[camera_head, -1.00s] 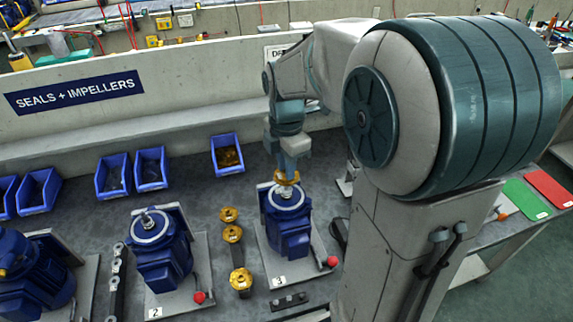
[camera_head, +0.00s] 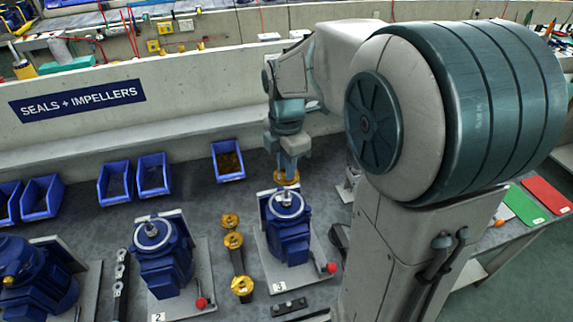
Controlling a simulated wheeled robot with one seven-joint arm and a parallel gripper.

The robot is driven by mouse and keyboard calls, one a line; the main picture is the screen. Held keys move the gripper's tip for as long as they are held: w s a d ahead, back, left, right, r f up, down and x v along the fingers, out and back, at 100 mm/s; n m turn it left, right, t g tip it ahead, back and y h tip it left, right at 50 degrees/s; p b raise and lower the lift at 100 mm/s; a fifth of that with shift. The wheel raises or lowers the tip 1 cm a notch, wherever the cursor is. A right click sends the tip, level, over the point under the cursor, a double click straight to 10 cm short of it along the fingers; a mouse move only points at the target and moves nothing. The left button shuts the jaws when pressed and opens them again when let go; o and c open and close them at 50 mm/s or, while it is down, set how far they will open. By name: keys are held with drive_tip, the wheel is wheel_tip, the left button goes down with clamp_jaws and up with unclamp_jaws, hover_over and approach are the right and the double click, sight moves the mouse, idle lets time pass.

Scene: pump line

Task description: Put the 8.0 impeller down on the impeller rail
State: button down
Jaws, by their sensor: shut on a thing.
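My gripper (camera_head: 287,168) is shut on a gold impeller (camera_head: 286,178). The impeller is just above the shaft of the blue pump marked 3 (camera_head: 290,232), and the shaft shows below it. I cannot read a size on it. The impeller rail (camera_head: 237,262) is a dark narrow bar to the left of that pump. It bears gold impellers: two close together at the far end (camera_head: 230,220) and a larger one at the near end (camera_head: 242,287). A bare stretch of the rail shows between them.
Blue pump 2 (camera_head: 163,252) stands left of the rail. A dark rail with metal parts (camera_head: 121,280) lies farther left. Blue bins (camera_head: 228,165) stand along the back. A red-knobbed lever (camera_head: 330,267) is beside pump 3. My arm hides the right side of the bench.

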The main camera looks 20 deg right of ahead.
drive_tip(key=shift+r+p, duration=1.15)
drive_tip(key=shift+r, duration=0.55)
drive_tip(key=shift+s, duration=0.1)
